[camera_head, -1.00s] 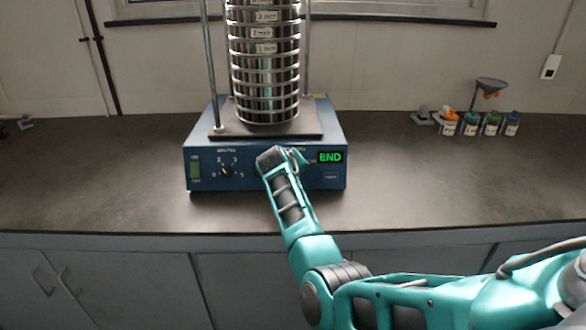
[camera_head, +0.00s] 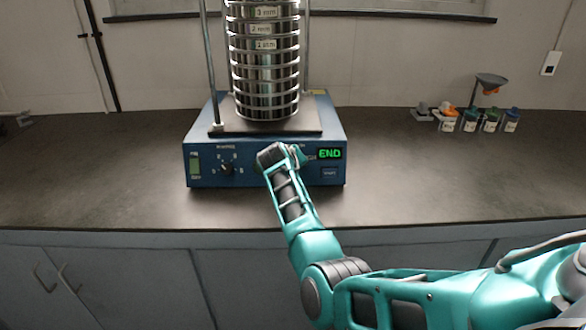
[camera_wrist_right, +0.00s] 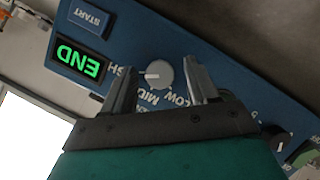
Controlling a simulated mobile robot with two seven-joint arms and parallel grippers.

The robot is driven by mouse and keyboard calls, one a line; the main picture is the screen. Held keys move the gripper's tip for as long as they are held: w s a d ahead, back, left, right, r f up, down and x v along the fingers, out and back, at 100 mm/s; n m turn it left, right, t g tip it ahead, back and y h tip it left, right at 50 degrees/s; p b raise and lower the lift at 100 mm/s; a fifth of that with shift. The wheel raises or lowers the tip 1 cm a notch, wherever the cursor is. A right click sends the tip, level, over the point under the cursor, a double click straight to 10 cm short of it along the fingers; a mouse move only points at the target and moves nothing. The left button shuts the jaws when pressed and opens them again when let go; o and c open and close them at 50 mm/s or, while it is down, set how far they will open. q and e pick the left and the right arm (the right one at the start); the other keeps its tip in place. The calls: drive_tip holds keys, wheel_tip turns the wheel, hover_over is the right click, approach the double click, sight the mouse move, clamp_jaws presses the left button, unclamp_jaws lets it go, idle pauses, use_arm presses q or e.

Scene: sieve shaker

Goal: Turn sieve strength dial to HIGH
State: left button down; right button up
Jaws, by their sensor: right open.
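The blue sieve shaker base (camera_head: 206,178) stands on the counter with the metal sieve stack (camera_head: 266,80) on top. Its green display (camera_head: 329,154) reads END. In the right wrist view, where the panel appears upside down, the grey round strength dial (camera_wrist_right: 160,73) sits between the two fingers of my right gripper (camera_wrist_right: 162,70). The fingers are open, with no clear grip on the dial. Its white mark lies on the left side, toward the partly covered HIGH label; LOW and MID also show. In the head view my right wrist hides this dial. My left gripper is out of view.
A second black dial (camera_head: 227,169) and a green switch (camera_head: 195,167) are on the panel's left. A START button (camera_wrist_right: 89,17) is near the display. Small bottles (camera_head: 490,121) and a funnel (camera_head: 491,81) stand at right.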

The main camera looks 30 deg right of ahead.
drive_tip(key=shift+r, duration=0.1)
drive_tip(key=shift+s+a+r, duration=0.15)
drive_tip(key=shift+a+r, duration=0.1)
drive_tip(key=p+v, duration=0.2)
drive_tip(key=v, duration=1)
drive_tip(key=shift+s, duration=0.15)
drive_tip(key=shift+f, duration=0.1)
